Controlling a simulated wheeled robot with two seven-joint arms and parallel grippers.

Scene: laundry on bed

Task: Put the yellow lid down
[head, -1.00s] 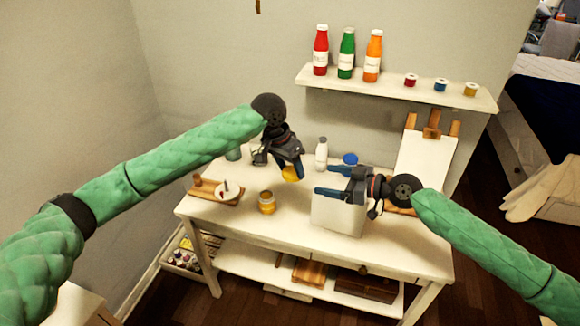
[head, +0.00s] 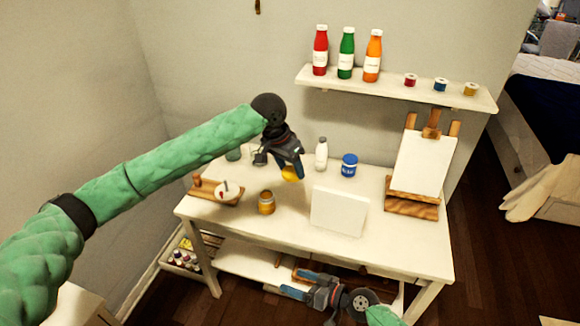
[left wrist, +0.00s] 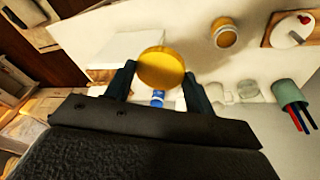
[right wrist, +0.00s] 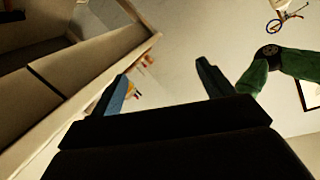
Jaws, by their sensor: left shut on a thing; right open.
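The yellow lid (head: 290,173) is held by my left gripper (head: 290,170) above the back middle of the white table. In the left wrist view the round lid (left wrist: 161,67) sits between the two fingers of my left gripper (left wrist: 160,80). An open yellow paint jar (head: 267,202) stands on the table to the lower left of the lid in the head view; it also shows in the left wrist view (left wrist: 224,33). My right gripper (head: 296,284) is open and empty, low in front of the table; its spread fingers show in the right wrist view (right wrist: 165,85).
A white canvas block (head: 339,212) stands right of the yellow jar. A blue jar (head: 349,165) and a white bottle (head: 321,154) stand at the back. An easel (head: 421,165) is at the right, a wooden tray with a bowl (head: 228,193) at the left. Table between tray and block is mostly clear.

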